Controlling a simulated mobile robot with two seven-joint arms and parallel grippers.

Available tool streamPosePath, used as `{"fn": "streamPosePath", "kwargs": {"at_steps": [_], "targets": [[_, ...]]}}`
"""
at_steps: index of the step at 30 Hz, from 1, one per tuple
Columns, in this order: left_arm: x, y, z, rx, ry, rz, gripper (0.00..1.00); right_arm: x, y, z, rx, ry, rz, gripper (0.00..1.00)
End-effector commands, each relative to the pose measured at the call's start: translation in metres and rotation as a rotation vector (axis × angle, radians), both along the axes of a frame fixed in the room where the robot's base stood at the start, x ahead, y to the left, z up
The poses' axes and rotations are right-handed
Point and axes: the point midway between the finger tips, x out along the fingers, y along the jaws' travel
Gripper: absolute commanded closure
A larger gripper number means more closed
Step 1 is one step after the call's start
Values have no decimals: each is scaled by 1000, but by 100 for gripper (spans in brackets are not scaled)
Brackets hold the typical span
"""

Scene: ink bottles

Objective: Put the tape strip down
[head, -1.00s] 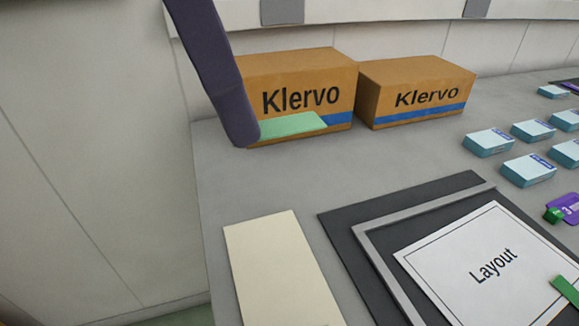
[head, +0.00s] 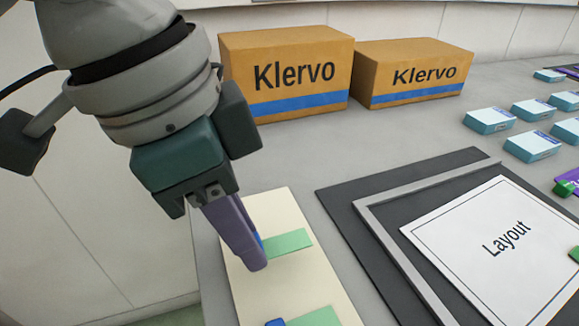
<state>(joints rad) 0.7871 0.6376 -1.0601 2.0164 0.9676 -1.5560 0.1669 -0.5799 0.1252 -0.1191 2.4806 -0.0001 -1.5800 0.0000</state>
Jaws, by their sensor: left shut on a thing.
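My left gripper (head: 243,258) comes in from the upper left and is shut on the green tape strip (head: 288,243). The strip sticks out to the right of the purple finger, with a bit of blue beside the finger. The strip shows over the cream board (head: 257,300); I cannot tell whether it touches it. A second green piece (head: 318,318) with a blue end shows on the board at the bottom edge, partly cut off. My right gripper is not in view.
Two brown Klervo boxes (head: 287,72) (head: 413,73) stand at the back of the grey table. Right of the board are a dark mat (head: 340,205), a grey frame (head: 385,243) and a white Layout sheet (head: 470,240). Several small light-blue boxes (head: 490,121) stand at the right.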

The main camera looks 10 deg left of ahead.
Motion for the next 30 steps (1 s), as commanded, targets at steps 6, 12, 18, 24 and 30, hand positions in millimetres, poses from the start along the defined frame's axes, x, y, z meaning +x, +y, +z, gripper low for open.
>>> {"fn": "streamPosePath", "kwargs": {"at_steps": [6, 12, 18, 24, 30], "targets": [[0, 0, -29, 0, 1, -1, 96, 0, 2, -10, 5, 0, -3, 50], [0, 0, -28, 0, 1, -1, 96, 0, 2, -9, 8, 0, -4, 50], [0, 0, -33, 0, 2, 1, 96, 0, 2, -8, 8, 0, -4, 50], [0, 0, -33, 0, 1, 0, 53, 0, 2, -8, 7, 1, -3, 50], [0, 0, -33, -1, 1, 0, 44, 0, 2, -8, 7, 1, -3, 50]]}}
